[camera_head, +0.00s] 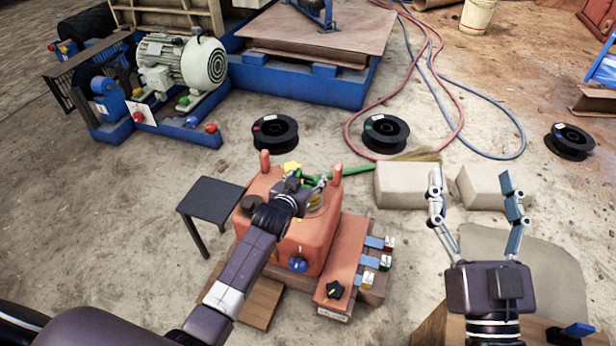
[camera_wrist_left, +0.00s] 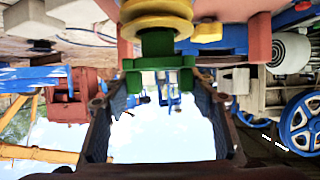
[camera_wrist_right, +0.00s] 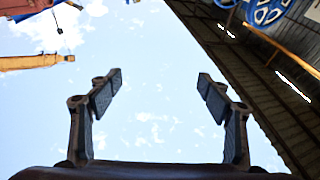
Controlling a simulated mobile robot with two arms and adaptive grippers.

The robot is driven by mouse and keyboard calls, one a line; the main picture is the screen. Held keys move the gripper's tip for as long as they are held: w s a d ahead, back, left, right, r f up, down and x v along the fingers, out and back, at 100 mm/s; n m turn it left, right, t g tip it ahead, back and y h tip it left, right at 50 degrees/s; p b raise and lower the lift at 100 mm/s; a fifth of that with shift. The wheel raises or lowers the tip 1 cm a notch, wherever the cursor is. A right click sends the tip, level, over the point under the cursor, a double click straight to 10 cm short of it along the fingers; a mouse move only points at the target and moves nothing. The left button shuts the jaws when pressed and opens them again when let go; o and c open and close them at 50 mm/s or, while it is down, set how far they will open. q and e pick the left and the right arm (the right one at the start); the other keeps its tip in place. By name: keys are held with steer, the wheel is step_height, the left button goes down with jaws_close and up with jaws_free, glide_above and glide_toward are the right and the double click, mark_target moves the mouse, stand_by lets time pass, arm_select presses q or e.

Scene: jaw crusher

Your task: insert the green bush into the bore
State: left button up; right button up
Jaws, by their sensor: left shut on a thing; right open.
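The green bush (camera_wrist_left: 160,82) is held between the fingers of my left gripper in the left wrist view. Its darker round part (camera_wrist_left: 157,44) points toward a yellow ring (camera_wrist_left: 158,24) and looks close to or touching it; I cannot tell whether any of it is inside. In the head view the yellow ring (camera_head: 315,200) is on top of the orange housing (camera_head: 315,240), largely hidden by my left gripper (camera_head: 322,183), which is above the housing. The bore itself is not clearly visible. My right gripper (camera_head: 476,190) is open and empty, raised to the right; its fingers also show in the right wrist view (camera_wrist_right: 158,90).
Two upright orange posts (camera_head: 337,176) rise from the housing's far edge. A side block (camera_head: 343,265) with several coloured parts adjoins its right. A small dark table (camera_head: 211,198) stands left. Pale blocks (camera_head: 405,185) and black spools (camera_head: 386,133) lie beyond.

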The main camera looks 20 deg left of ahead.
arm_select(q)
steer(key=shift+o, duration=0.2)
steer(key=shift+f, duration=0.35)
arm_select(e)
steer(key=shift+s+r+t, duration=0.25)
steer(key=shift+r+t, duration=0.05)
steer(key=shift+r, duration=0.25)
steer(key=shift+s+r+t, duration=0.25)
steer(key=shift+r+t, duration=0.05)
steer(key=shift+r, duration=0.2)
steer(key=shift+r, duration=0.1)
arm_select(q)
steer(key=shift+f+b, duration=0.25)
steer(key=shift+b, duration=0.1)
arm_select(e)
steer(key=shift+s+r+t, duration=0.35)
steer(key=shift+r+t, duration=0.05)
steer(key=shift+r, duration=0.1)
steer(key=shift+r+y, duration=0.1)
steer(key=shift+y, duration=0.2)
arm_select(q)
steer(key=shift+f, duration=0.35)
arm_select(e)
steer(key=shift+s+d+r+t, duration=0.1)
steer(key=shift+s+r+t, duration=0.55)
steer(key=shift+r, duration=0.3)
